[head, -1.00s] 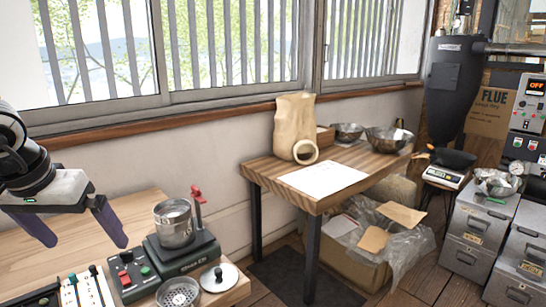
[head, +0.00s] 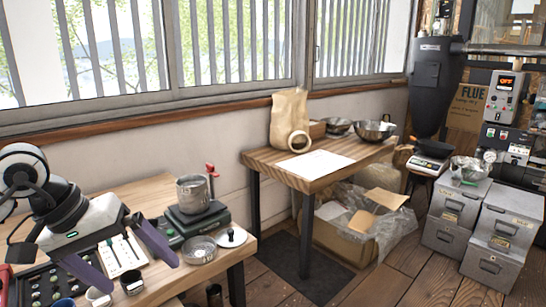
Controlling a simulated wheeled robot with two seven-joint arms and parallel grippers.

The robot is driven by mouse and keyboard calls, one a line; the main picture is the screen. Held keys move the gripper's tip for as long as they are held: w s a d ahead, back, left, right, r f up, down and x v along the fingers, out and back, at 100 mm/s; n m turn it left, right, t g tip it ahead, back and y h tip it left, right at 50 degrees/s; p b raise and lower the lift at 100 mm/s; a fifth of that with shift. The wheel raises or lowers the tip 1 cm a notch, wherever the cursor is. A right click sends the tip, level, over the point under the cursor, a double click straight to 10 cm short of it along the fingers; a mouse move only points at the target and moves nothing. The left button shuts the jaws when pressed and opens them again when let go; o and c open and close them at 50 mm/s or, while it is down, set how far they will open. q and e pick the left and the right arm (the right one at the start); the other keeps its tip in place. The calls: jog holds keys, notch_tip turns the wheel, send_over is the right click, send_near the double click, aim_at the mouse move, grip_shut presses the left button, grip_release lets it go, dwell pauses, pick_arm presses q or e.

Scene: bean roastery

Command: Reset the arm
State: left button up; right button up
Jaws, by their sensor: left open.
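My left arm comes in from the left. My left gripper (head: 128,262) is open, its two dark purple fingers spread apart and pointing down over the front wooden table (head: 152,196). No object shows between the fingers. The fingers hang over the black tray and the white panel with sliders (head: 124,253). My right gripper is not in view.
A green-based machine with a steel pot (head: 193,194) stands right of the gripper. A strainer dish (head: 199,249) and a lid (head: 231,237) lie near the table's right edge. A second table (head: 262,158) holds a paper bag (head: 289,117) and bowls. Cabinets (head: 507,227) stand far right.

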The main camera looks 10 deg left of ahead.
pick_arm(q)
jog(key=s+d+n+t+h, duration=0.2)
jog(key=d+n+t+h, duration=0.1)
jog(key=d+n+h, duration=1.55)
jog(key=w+a+f+n+t+y, duration=0.15)
jog(key=f+n+t+y, duration=0.55)
jog(key=n, duration=1)
jog(key=a+f+n+t+y, duration=0.3)
jog(key=f+n+y, duration=0.7)
jog(key=n, duration=0.7)
jog(key=s+f+n+g+y, duration=0.1)
jog(key=s+f+n+g, duration=0.3)
jog(key=s+f+n, duration=0.2)
jog(key=s+f+n+g+y, duration=0.1)
jog(key=s+f+n+g, duration=0.3)
jog(key=f, duration=1.1)
jog(key=s+n, duration=0.3)
jog(key=s, duration=0.3)
jog(key=shift+s+d, duration=0.35)
jog(key=shift+d, duration=0.05)
